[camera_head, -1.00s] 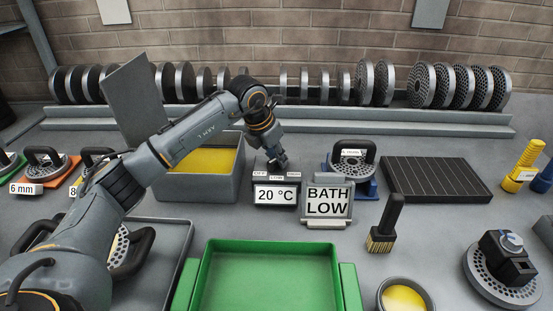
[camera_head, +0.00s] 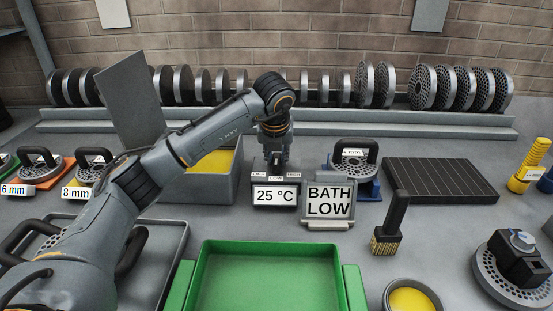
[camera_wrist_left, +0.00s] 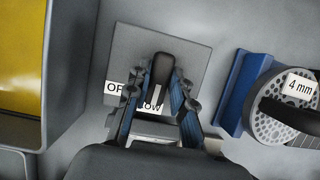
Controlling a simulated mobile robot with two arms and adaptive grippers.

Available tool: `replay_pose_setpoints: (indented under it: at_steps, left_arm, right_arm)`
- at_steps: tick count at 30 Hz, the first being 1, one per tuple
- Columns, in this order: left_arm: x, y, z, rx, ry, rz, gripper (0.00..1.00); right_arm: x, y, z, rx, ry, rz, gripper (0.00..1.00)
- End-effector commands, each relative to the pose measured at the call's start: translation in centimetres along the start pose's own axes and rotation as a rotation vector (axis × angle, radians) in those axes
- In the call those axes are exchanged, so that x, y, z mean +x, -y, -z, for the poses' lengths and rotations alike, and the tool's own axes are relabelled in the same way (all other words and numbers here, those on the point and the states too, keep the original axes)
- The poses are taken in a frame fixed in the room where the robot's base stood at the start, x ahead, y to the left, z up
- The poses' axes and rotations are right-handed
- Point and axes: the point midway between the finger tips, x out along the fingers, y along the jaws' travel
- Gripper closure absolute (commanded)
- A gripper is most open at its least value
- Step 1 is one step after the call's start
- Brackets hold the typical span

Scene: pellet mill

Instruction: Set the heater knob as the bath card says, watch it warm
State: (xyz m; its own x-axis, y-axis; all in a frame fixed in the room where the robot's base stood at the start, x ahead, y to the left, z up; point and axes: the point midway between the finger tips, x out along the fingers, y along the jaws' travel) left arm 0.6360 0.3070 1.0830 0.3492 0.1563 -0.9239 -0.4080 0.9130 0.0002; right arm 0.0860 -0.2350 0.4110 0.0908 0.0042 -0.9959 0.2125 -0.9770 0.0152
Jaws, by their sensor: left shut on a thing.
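The bath card (camera_head: 328,204) reads "BATH LOW" and stands upright right of the heater's display. The display (camera_head: 276,196) reads 25 °C, with OFF, LOW and HIGH labels above it. My left gripper (camera_head: 277,163) points down behind the display. In the left wrist view, my gripper (camera_wrist_left: 158,97) is shut on the dark heater knob (camera_wrist_left: 163,66), with a finger on each side. The knob's pale marked end is by the LOW label (camera_wrist_left: 149,107), which is partly hidden. The yellow-filled bath (camera_head: 222,183) is left of the heater, partly behind my arm. My right gripper is out of view.
A blue holder with a 4 mm die (camera_head: 370,188) stands close right of the card. A green tray (camera_head: 271,285), a brush (camera_head: 388,238) and a yellow-filled bowl (camera_head: 411,300) are in front. A row of dies (camera_head: 376,84) lines the back rack.

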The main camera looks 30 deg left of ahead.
Motion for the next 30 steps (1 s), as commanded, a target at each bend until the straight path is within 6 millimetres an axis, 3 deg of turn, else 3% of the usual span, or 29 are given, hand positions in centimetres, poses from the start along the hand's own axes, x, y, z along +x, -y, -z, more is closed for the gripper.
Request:
replay_pose_setpoints:
  at_steps: [17,18,21,30]
  left_arm:
    - [-0.12,0.02,-0.13,-0.029,0.003,-0.01,1.0]
    - [-0.12,0.02,-0.13,-0.029,0.003,-0.01,0.72]
    - [-0.1,0.02,-0.11,-0.029,0.003,-0.01,0.55]
    - [-0.15,0.02,-0.05,-0.028,0.001,-0.011,0.55]
  right_arm:
    - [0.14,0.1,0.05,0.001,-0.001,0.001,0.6]
    - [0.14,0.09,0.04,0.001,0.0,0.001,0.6]
    - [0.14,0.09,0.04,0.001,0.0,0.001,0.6]
    - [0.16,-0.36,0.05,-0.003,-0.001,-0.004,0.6]
